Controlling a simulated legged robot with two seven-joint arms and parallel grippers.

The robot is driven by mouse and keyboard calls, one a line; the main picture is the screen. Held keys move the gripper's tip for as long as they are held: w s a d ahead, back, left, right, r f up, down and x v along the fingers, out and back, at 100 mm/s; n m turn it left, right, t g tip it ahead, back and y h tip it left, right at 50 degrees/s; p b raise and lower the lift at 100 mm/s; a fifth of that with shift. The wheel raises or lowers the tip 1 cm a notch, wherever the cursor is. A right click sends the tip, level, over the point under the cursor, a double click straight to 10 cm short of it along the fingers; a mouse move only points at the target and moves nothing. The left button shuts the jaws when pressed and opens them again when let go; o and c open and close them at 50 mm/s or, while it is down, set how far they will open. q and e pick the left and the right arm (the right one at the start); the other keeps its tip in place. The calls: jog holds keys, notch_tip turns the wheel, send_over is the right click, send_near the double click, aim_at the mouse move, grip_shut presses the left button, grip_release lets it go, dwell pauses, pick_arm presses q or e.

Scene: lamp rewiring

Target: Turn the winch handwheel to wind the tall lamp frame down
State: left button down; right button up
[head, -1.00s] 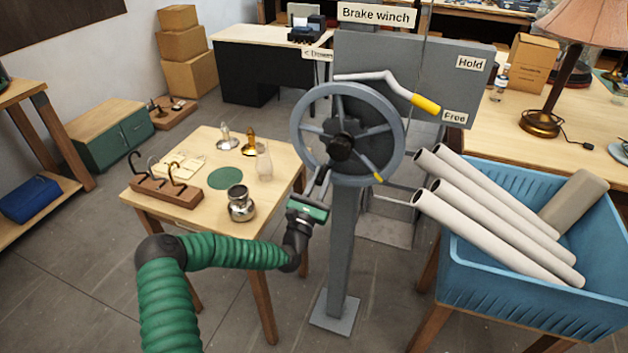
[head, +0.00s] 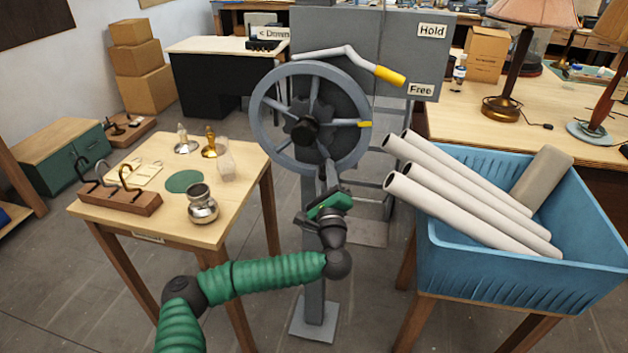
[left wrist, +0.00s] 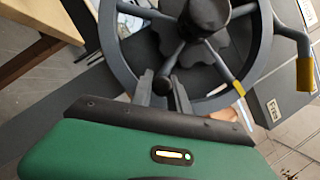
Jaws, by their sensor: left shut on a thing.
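The grey winch handwheel (head: 258,118) stands on a grey post (head: 313,270), with a dark hub (head: 305,131) and a yellow mark (head: 364,124) on its right side. My left gripper (head: 322,187) is at the bottom of the wheel, slightly right of the hub. In the left wrist view its fingers (left wrist: 163,92) are shut around a dark round-ended part of the wheel below the hub. The brake lever (head: 390,75) has a yellow grip, beside the "Free" label (head: 421,90) and below "Hold" (head: 432,31). My right gripper is out of view. I cannot make out the tall lamp frame.
A small wooden table (head: 110,208) with hooks, lamp parts and a green disc stands at left. A blue crate (head: 510,275) with several pale tubes stands close at right. A workbench with lamps (head: 590,154) is behind it.

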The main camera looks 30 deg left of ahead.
pick_arm(q)
jog(key=shift+w+d+r+n+b, duration=0.15)
jog(key=shift+d+r+n+b, duration=0.15)
jog(key=shift+d, duration=0.3)
jog(key=shift+w+d+r+n+b, duration=0.1)
jog(key=shift+w+d+r+b, duration=0.1)
jog(key=shift+d+r, duration=0.8)
jog(key=shift+r, duration=0.05)
jog(key=shift+a+r+g+y, duration=0.1)
jog(key=shift+g+y, duration=0.2)
jog(key=c, duration=1.3)
grip_release()
jog(key=shift+o, duration=0.2)
jog(key=shift+f, duration=0.2)
jog(key=b+v, duration=0.1)
jog(key=v, duration=1.5)
jog(key=shift+s, duration=0.35)
